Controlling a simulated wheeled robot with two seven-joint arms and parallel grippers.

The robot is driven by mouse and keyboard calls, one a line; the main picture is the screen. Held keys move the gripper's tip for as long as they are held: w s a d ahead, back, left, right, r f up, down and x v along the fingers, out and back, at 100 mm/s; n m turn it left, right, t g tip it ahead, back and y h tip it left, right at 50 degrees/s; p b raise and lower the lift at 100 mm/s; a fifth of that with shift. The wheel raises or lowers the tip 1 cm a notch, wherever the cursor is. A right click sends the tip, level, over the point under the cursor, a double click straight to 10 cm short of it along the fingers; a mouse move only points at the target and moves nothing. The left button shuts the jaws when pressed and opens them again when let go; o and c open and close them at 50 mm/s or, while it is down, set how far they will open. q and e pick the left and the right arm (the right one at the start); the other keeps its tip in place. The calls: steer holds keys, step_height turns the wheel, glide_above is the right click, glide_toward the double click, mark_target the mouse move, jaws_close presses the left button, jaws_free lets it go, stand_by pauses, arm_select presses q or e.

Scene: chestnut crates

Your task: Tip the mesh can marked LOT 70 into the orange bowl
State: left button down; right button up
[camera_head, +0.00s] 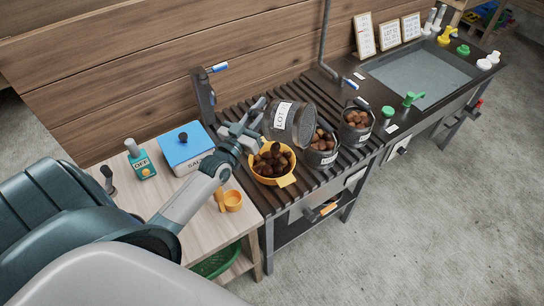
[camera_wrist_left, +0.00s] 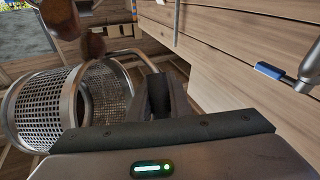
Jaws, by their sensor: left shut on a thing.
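My left gripper (camera_head: 252,122) is shut on a grey mesh can (camera_head: 300,126), held tilted on its side just above the orange bowl (camera_head: 288,178). A white label (camera_head: 283,114) on the can reads LOT; I cannot make out its number. The bowl stands on the slatted top and holds a heap of dark brown chestnuts (camera_head: 272,158). In the left wrist view the can (camera_wrist_left: 38,112) lies left of the gripper (camera_wrist_left: 165,92), its handle running toward the fingers. Brown chestnuts (camera_wrist_left: 93,45) show near the can there; whether they are falling is unclear. My right gripper is not in view.
Two more mesh cans, one (camera_head: 322,158) beside the tilted can and one (camera_head: 356,134) farther right, hold chestnuts. A tap post (camera_head: 204,95) rises behind. A sink (camera_head: 420,75) lies right.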

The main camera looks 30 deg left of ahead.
arm_select(q)
steer(key=shift+a+r+n, duration=0.1)
steer(key=shift+n, duration=0.2)
steer(key=d+m, duration=0.1)
steer(key=m, duration=0.1)
steer(key=d+f+m+h, duration=0.1)
steer(key=m, duration=0.1)
steer(key=d+f+m+g, duration=0.1)
steer(key=d+m, duration=0.1)
steer(key=shift+w+f+m, duration=0.15)
steer(key=shift+w+m, duration=0.15)
steer(key=shift+m, duration=0.1)
steer(key=shift+a, duration=0.1)
